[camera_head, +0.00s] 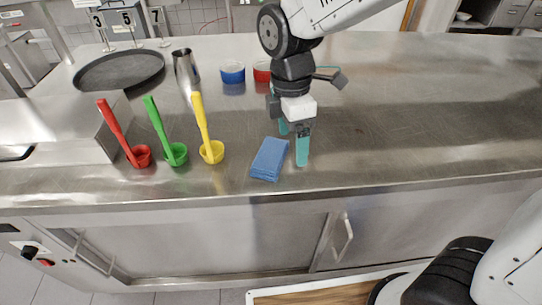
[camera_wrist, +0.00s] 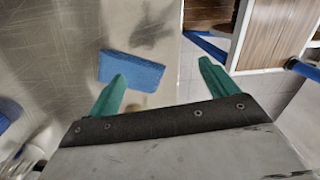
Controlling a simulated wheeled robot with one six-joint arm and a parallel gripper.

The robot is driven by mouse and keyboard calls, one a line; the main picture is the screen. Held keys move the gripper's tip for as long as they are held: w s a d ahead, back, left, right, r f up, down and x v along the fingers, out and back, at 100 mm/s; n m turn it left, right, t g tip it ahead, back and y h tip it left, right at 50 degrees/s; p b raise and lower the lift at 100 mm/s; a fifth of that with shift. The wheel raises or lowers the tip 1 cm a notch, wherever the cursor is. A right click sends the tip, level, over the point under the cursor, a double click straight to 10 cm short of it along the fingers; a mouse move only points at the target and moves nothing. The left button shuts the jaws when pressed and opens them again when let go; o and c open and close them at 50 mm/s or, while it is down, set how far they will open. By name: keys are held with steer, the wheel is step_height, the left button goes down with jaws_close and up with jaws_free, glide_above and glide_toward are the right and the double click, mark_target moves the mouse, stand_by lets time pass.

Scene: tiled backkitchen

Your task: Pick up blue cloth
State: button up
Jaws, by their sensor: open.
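The blue cloth (camera_head: 269,158) lies folded flat on the steel counter near its front edge. It also shows in the wrist view (camera_wrist: 131,69), just beyond the tip of the left finger. My gripper (camera_head: 293,148) hangs over the counter just right of the cloth, with teal fingers pointing down. In the wrist view the two fingers (camera_wrist: 162,72) are spread apart with nothing between them. I cannot tell exactly how high the fingertips are above the counter.
Red (camera_head: 141,156), green (camera_head: 175,154) and yellow (camera_head: 211,152) long-handled scoops stand left of the cloth. Behind are a metal shaker (camera_head: 184,70), a blue tub (camera_head: 232,73), a red tub (camera_head: 262,72) and a round dark tray (camera_head: 119,70). The counter to the right is clear.

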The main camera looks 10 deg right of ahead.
mark_target(270, 156)
steer(key=w+a+n, duration=0.1)
steer(key=n, duration=0.1)
steer(key=w+a+n, duration=0.1)
steer(key=n, duration=0.2)
steer(key=w+a+n, duration=0.1)
steer(key=w+n, duration=0.1)
steer(key=n, duration=0.1)
steer(key=shift+a+f+t, duration=0.25)
steer(key=shift+f+t, duration=0.05)
steer(key=shift+f, duration=0.05)
steer(key=shift+w+a+r+n+y, duration=0.1)
steer(key=shift+w+n+y, duration=0.15)
steer(key=shift+n, duration=1.35)
step_height(270, 156, down, 8)
steer(key=shift+s+a+r, duration=0.1)
steer(key=shift+s+a, duration=0.05)
steer(key=shift+c, duration=0.3)
steer(key=c, duration=1.1)
